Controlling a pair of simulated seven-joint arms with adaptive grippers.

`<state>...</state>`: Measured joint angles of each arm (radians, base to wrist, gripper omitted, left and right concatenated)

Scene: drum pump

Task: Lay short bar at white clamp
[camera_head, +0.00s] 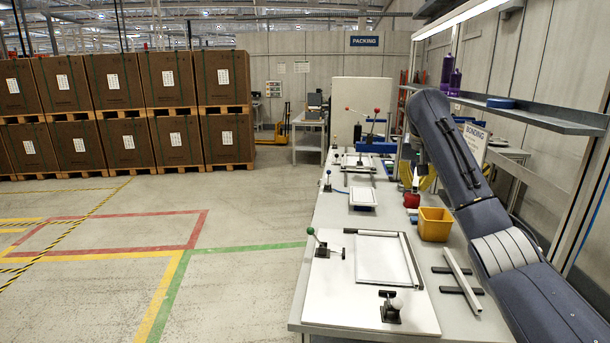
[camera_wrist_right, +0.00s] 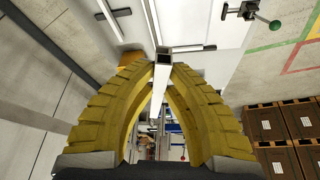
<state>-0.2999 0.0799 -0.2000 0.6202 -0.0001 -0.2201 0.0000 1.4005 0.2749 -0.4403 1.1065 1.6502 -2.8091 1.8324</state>
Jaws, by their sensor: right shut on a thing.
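My right gripper (camera_head: 422,181) is at the far part of the bench, partly hidden behind my own arm. In the right wrist view its yellow ribbed fingers (camera_wrist_right: 165,72) are shut on a pale square hollow bar (camera_wrist_right: 160,88), whose open end faces the camera's upper side. The white clamp (camera_head: 392,308), with a pale knob and black base, stands at the near edge of the white board (camera_head: 335,305). The held bar is well away from it. A green-knobbed clamp (camera_head: 322,243) stands at the board's left and shows in the right wrist view (camera_wrist_right: 250,12). My left gripper is not in view.
A pale panel (camera_head: 380,262) lies on the board, with bars along its far and right sides. Another bar (camera_head: 461,283) rests on two black supports to the right. A yellow bin (camera_head: 435,224) and a red object (camera_head: 411,200) stand beyond. The floor left of the bench is clear.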

